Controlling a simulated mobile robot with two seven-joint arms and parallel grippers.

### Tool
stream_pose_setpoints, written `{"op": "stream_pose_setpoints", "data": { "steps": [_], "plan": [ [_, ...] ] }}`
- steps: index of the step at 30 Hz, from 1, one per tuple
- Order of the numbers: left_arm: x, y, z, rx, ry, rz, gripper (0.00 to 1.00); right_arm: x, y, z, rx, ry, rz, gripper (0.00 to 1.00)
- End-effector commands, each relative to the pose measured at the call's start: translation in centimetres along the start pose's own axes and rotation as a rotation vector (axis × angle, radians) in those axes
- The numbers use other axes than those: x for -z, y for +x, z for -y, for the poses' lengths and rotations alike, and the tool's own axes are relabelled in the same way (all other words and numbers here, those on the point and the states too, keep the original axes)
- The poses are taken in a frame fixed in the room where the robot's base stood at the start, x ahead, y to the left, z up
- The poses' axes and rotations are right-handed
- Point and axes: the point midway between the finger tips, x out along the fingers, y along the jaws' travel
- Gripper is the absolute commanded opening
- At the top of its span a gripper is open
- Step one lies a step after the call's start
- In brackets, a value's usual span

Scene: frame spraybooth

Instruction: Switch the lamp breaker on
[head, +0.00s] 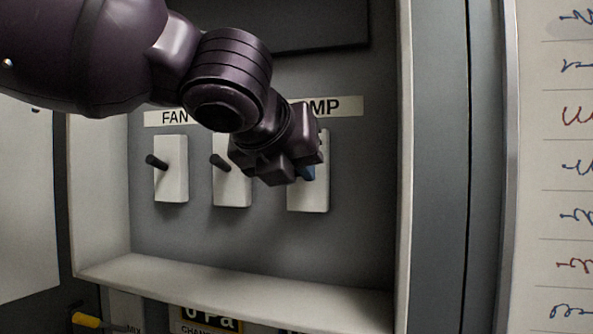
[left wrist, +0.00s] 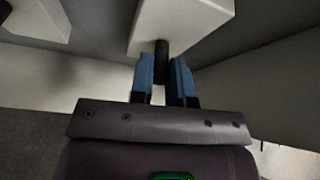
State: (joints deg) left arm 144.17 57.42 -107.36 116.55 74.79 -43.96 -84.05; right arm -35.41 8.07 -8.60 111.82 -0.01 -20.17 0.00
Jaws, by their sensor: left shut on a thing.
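Three white breakers are mounted in a row on a grey panel. The left one (head: 170,185) sits under a FAN label (head: 174,118) and has a black lever (head: 156,161). The middle one (head: 232,190) also has a black lever (head: 219,162); any label above it is hidden by my arm. The right one (head: 308,197) is under a label (head: 340,105) whose visible end reads "MP"; its start is hidden. My left gripper (head: 307,173) is in front of the right breaker, shut on its lever. In the left wrist view the blue fingers (left wrist: 163,68) flank this black lever (left wrist: 161,47).
The recess has a pale raised frame, with its bottom ledge (head: 240,287) below and right wall (head: 379,200) near the gripper. A whiteboard with handwriting (head: 550,200) is at right.

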Motion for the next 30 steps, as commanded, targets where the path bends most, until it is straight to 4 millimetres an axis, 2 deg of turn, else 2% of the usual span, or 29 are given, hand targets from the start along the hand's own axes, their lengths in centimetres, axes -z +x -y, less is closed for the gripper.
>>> {"op": "stream_pose_setpoints", "data": {
  "steps": [15,30],
  "plan": [
    [-1.2,-0.1,0.2,-0.044,-0.028,-0.259,0.0,0.1,0.0,0.0,0.0,0.001,-0.003,0.39],
    [-1.8,-0.2,0.3,-0.068,-0.037,-0.376,0.0,0.2,0.0,0.0,0.0,0.001,-0.003,0.39]
  ]
}}
